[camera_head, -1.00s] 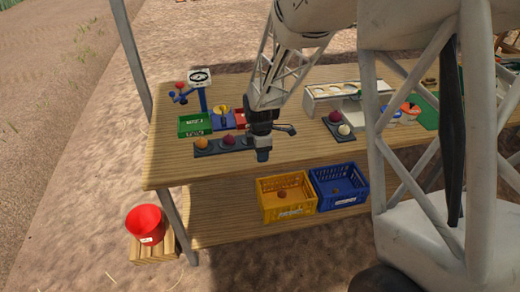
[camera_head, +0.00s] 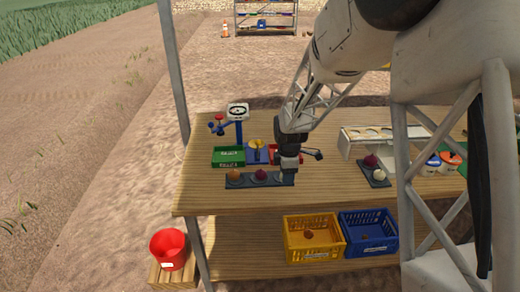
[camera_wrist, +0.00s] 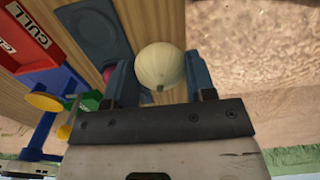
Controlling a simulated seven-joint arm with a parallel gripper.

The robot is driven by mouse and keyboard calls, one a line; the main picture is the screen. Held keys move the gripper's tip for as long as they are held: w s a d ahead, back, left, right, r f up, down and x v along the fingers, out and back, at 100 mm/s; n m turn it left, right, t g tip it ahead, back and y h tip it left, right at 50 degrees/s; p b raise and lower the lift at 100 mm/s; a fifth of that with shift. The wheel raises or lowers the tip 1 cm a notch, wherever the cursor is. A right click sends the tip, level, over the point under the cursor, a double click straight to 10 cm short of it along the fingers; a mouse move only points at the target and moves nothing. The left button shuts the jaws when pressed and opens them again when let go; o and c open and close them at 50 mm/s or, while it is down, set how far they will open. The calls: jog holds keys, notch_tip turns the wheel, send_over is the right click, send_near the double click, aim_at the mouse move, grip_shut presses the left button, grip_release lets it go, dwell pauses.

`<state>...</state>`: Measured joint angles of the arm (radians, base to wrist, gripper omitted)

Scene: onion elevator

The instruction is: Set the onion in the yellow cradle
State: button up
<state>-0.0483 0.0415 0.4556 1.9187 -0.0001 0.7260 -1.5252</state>
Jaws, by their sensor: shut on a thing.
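A pale, whitish onion (camera_wrist: 160,66) sits between the two fingers of my gripper (camera_wrist: 158,80) in the wrist view, and the fingers are shut on it. In the head view my gripper (camera_head: 287,176) points down at the right end of a dark tray (camera_head: 247,181); the pale onion is mostly hidden there. I cannot tell how far above the tray it is. Yellow parts (camera_head: 257,144) stand on a blue base behind the tray; they may be the yellow cradle, but are small. A yellow disc (camera_wrist: 45,101) shows at the left of the wrist view.
An orange-brown onion (camera_head: 233,175) and a red onion (camera_head: 261,174) sit in the tray. A green bin (camera_head: 228,157) and a dial scale (camera_head: 237,112) stand behind. A second tray (camera_head: 381,183) lies to the right. Yellow (camera_head: 314,248) and blue (camera_head: 380,246) crates are on the lower shelf.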

jog(key=w+a+r, duration=0.3)
jog(key=w+r, duration=0.2)
jog(key=w, duration=0.3)
jog(key=w+a+r, duration=0.3)
jog(key=w+r, duration=0.2)
jog(key=w, duration=0.4)
jog(key=w+a+r, duration=0.2)
jog(key=w+r, duration=0.4)
jog(key=w, duration=0.3)
jog(key=shift+a, duration=0.4)
jog(key=shift+w, duration=0.1)
notch_tip(320, 180, down, 13)
jog(key=shift+r, duration=0.15)
jog(key=shift+f, duration=2.55)
jog(key=shift+f, duration=0.15)
